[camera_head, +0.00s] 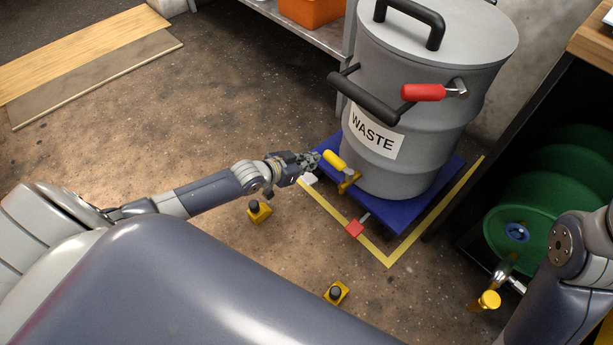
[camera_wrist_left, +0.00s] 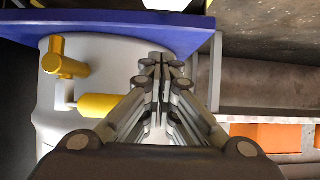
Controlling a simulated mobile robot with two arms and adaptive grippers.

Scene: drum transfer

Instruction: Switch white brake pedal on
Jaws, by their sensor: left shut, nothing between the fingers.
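The white brake pedal (camera_head: 309,179) shows as a small pale patch at the left corner of the blue drum platform (camera_head: 408,212), close to the floor. My left gripper (camera_head: 312,160) is shut and empty, just above the pedal in the head view; I cannot tell whether it touches it. In the left wrist view the shut fingers (camera_wrist_left: 161,72) point toward the platform edge (camera_wrist_left: 115,27), and I cannot make out the pedal there. A red pedal (camera_head: 354,229) sits at the platform's near edge. My right gripper is out of view.
The grey waste drum (camera_head: 432,120) stands on the platform. Its yellow-handled tap (camera_head: 335,160) is beside my left gripper; the yellow handle (camera_wrist_left: 98,105) also shows in the wrist view. Green drums (camera_head: 520,230) lie in a rack at right.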

